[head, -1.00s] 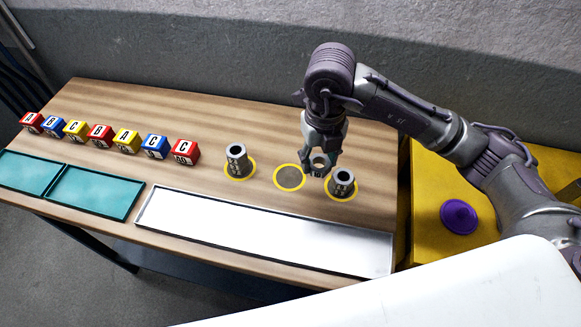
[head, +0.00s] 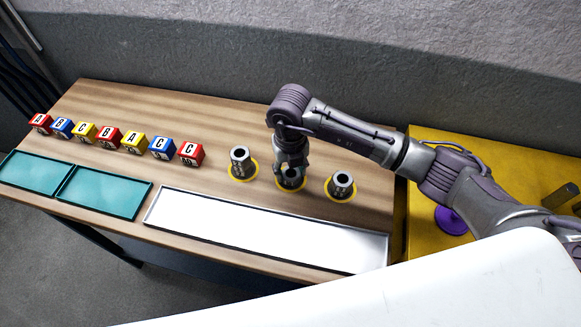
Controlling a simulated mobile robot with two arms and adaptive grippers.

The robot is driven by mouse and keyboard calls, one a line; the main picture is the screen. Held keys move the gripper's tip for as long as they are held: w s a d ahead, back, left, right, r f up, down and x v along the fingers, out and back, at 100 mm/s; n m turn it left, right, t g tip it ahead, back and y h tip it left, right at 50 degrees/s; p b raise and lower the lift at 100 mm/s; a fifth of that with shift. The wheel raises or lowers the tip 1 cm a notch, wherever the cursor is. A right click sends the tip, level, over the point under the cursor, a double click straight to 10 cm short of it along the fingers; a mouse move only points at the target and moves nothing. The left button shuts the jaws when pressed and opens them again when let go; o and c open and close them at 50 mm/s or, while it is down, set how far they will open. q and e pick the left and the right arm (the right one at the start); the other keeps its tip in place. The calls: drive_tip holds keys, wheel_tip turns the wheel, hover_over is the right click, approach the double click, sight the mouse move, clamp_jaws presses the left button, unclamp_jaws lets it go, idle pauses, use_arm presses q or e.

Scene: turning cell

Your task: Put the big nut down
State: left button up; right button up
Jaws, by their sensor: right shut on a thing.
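My right gripper (head: 291,171) points down over the middle yellow-ringed spot (head: 279,187) on the wooden bench. It is shut on a grey nut (head: 291,182), partly hidden by the fingers. The nut is at the middle spot, within the ring in this view; I cannot tell whether it touches the bench. Similar grey hollow pieces stand upright on the left ringed spot (head: 240,161) and the right ringed spot (head: 341,184). My left gripper is not in view.
A row of lettered red, blue and yellow blocks (head: 134,143) stands at the left. Two teal trays (head: 104,190) and a long white tray (head: 260,228) line the bench's front. A yellow surface (head: 428,240) with a purple disc (head: 450,220) lies to the right.

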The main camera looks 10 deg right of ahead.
sight(291, 172)
drive_tip(key=shift+f, duration=0.1)
drive_tip(key=o, duration=1.3)
drive_tip(key=shift+r, duration=0.55)
wheel_tip(291, 172, up, 11)
drive_tip(key=b, duration=0.3)
drive_tip(key=shift+r, duration=0.1)
